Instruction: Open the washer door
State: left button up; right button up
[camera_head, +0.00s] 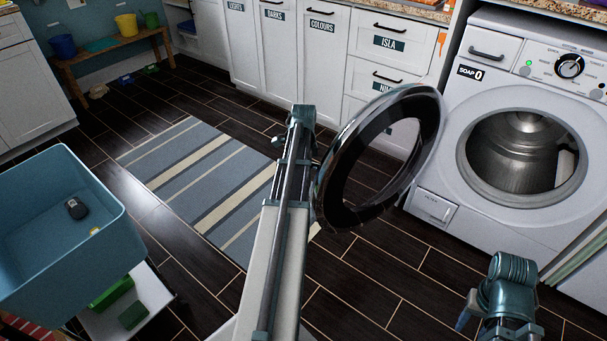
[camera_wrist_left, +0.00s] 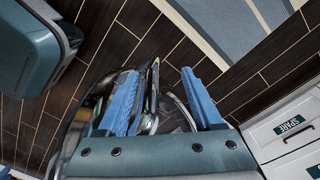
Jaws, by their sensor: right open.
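The washer (camera_head: 561,133) stands at the right in the head view, its round drum opening uncovered. Its door (camera_head: 430,135), a dark ring with a clear rim, is swung wide open to the left of the opening. My left arm rises through the middle of the head view, just left of the door; its fingers cannot be made out there. In the left wrist view my left gripper (camera_wrist_left: 163,95) has its blue fingers apart, with the glassy door rim passing beside and between them. My right gripper (camera_head: 497,322) is low in front of the washer, open, partly cut off.
A blue basket (camera_head: 110,215) stands at the left above a white tray holding green items. A striped rug (camera_head: 195,170) lies on the dark floor. White labelled cabinets (camera_head: 310,50) line the back. A bench with buckets (camera_head: 110,55) is at the far left.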

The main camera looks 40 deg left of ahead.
jog(key=shift+r, duration=0.1)
notch_tip(320, 180, up, 14)
jog(key=p, duration=1.3)
jog(key=shift+f+p, duration=0.2)
jog(key=shift+p, duration=0.2)
